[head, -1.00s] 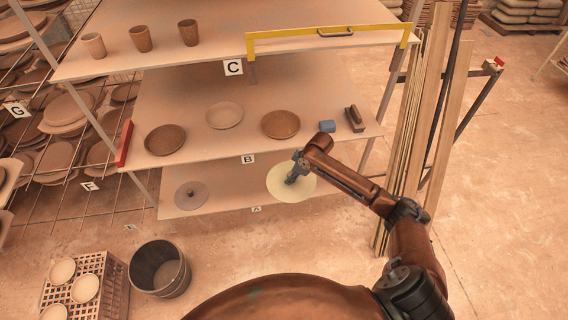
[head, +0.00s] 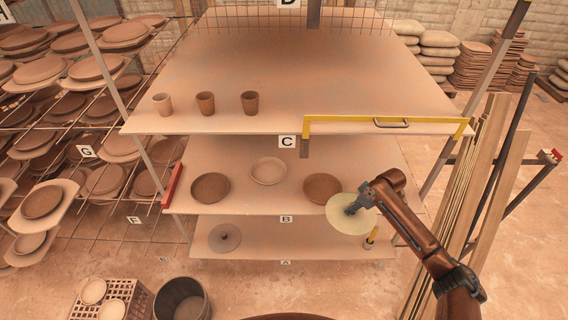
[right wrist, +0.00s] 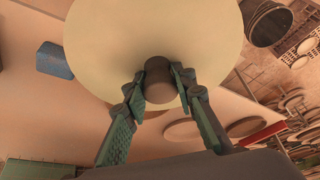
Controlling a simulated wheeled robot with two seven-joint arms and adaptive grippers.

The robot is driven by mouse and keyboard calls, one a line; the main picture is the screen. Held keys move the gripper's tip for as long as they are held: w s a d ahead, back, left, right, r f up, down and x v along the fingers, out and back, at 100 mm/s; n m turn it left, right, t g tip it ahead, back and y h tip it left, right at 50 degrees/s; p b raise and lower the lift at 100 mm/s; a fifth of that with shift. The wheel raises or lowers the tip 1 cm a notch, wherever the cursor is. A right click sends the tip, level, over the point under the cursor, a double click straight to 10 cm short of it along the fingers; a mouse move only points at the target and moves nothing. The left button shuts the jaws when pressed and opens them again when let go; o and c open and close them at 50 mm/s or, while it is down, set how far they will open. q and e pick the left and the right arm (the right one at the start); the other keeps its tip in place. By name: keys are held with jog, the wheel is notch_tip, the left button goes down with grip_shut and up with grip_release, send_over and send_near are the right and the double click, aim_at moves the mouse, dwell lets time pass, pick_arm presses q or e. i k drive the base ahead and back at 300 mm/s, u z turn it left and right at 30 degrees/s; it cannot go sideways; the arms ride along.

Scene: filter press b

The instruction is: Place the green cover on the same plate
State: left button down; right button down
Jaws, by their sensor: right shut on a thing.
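The green cover, a pale yellow-green disc (head: 350,226) with a brown knob (right wrist: 160,80), is in my right gripper (head: 351,209). The right wrist view shows the fingers (right wrist: 160,92) shut on the knob. In the head view the cover overlaps the front edge of shelf B, right of a brown plate (head: 318,188), and slightly hides that plate's rim. A pale plate (head: 268,170) and a dark brown plate (head: 210,188) are farther left on the shelf. All three look uncovered. My left gripper is out of view.
A grey cover (head: 224,237) with a knob lies on shelf A below. A blue block (right wrist: 52,60) shows in the wrist view. Three cups (head: 205,103) and a yellow frame (head: 350,119) are on shelf C above. Upright boards (head: 490,180) stand at right.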

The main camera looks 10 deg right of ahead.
aim_at(269, 169)
jog(key=u, duration=0.25)
jog(key=i, duration=1)
jog(key=u, duration=0.5)
